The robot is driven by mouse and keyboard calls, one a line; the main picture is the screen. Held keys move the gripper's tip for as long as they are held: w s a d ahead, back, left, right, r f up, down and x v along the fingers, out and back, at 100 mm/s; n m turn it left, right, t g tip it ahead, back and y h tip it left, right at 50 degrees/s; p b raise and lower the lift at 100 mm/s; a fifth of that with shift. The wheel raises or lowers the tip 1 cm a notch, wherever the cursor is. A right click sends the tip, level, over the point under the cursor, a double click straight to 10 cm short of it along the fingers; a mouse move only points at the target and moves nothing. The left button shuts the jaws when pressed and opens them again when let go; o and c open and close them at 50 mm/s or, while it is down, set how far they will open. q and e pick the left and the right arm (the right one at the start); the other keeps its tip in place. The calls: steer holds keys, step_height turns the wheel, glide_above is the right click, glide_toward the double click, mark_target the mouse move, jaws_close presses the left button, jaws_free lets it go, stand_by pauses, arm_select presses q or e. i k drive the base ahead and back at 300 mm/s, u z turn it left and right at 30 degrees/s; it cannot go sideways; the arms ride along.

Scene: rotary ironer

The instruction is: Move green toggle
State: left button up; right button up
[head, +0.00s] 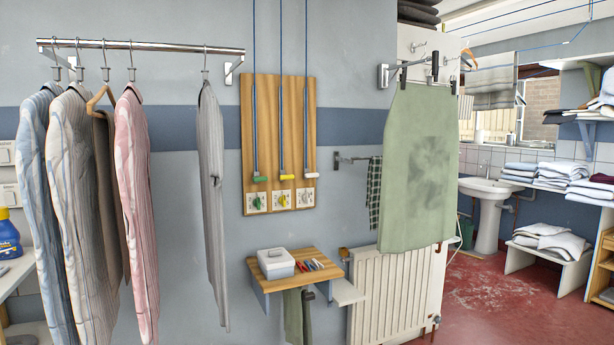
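A wooden board (279,110) hangs on the grey and blue wall. Three blue cords run down in front of it, each ending in a small bar-shaped toggle. The green toggle (260,179) is the leftmost, the yellow toggle (286,177) is in the middle, and the white toggle (311,175) is at the right. They hang at nearly the same height. Below them is a row of pale square plates; the left plate (256,202) carries a small green part. Neither of my grippers is in view, and nothing covers the green toggle.
A wooden shelf (310,274) with a white box (276,263) juts out below the board. A grey striped garment (210,180) hangs close on its left from a metal rail (140,47). A green cloth (420,165) hangs at the right above a radiator (388,296).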

mark_target(256, 178)
steer(key=z, duration=0.75)
steer(key=i, duration=2.3)
steer(key=u, duration=0.45)
